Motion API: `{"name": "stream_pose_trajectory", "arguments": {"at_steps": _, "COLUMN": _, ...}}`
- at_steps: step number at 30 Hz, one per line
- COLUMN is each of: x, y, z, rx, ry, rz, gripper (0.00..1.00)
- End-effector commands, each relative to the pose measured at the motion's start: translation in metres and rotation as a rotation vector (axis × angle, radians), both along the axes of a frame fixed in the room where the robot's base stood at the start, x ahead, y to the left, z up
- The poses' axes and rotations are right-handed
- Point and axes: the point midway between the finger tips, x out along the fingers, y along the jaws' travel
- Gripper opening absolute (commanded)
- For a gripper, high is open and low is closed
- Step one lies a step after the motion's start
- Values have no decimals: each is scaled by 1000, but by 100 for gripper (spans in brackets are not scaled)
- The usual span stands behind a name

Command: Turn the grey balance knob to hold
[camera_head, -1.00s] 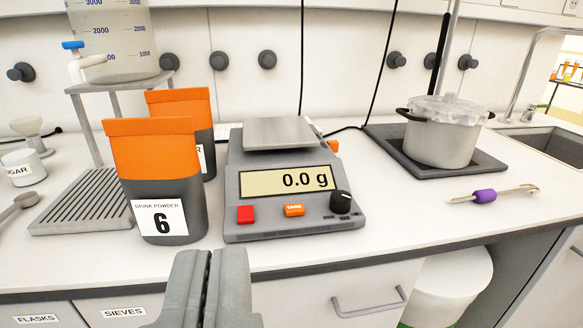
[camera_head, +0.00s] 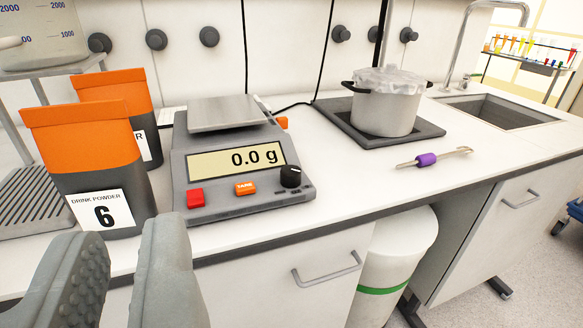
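The balance (camera_head: 235,165) stands on the white counter with its display reading 0.0 g. Its knob (camera_head: 290,177) is a dark, nearly black dial at the right end of the front panel, with a light pointer mark on top; the lettering around it is too small to read. A red button (camera_head: 195,198) and an orange button (camera_head: 245,188) sit to its left. My gripper (camera_head: 115,250) is in the lower left, in front of the counter edge and well left of the knob. Its two fingers are apart with nothing between them.
Orange-topped drink powder bags (camera_head: 95,165) stand left of the balance, close behind my gripper. A pot (camera_head: 385,105) sits on a dark hotplate (camera_head: 340,125) to the right. A purple-handled tool (camera_head: 427,160) lies on the counter, with clear space between it and the balance.

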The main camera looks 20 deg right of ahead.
Motion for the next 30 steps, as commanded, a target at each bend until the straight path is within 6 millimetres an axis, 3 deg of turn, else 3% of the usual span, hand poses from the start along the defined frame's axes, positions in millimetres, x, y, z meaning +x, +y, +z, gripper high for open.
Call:
{"name": "stream_pose_trajectory", "arguments": {"at_steps": 1, "x": 2, "y": 0, "z": 1, "rx": -4, "ry": 7, "rz": -1, "gripper": 24}}
{"name": "stream_pose_trajectory", "arguments": {"at_steps": 6, "x": 25, "y": -5, "z": 8, "rx": -51, "ry": 95, "rz": -12, "gripper": 52}}
{"name": "stream_pose_trajectory", "arguments": {"at_steps": 18, "x": 108, "y": -33, "z": 26, "rx": -238, "ry": 473, "rz": 0, "gripper": 52}}
{"name": "stream_pose_trajectory", "arguments": {"at_steps": 30, "x": 180, "y": -69, "z": 31, "rx": -380, "ry": 852, "rz": 97, "gripper": 52}}
